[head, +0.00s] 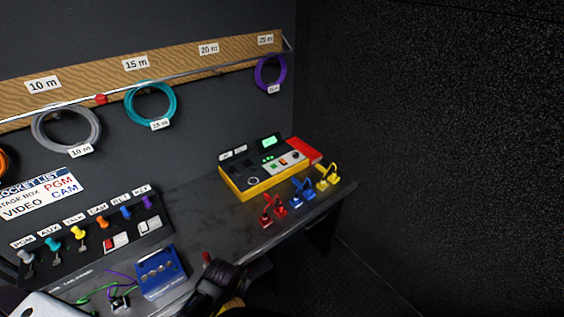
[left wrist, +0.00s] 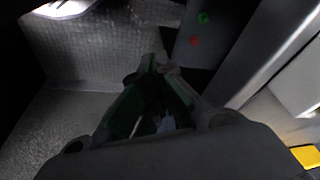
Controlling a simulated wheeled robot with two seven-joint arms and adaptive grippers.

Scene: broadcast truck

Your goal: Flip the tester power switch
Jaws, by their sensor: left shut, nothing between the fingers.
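The tester (head: 262,168) is a yellow box with a lit green display, at the back right of the dark desk. Small green and red controls and a black knob show on its top. I cannot tell which of these is the power switch. My left gripper (left wrist: 158,68) is shut and empty in the left wrist view, over a grey textured floor. The tester is not in that view. A dark gripper of mine (head: 212,272), apparently the right, is at the desk's front edge, apart from the tester. Its fingers are too dark to read.
Red (head: 273,208), blue (head: 302,190) and yellow (head: 328,176) connectors stand in front of the tester. Cable coils hang on the wall. The mid desk is clear.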

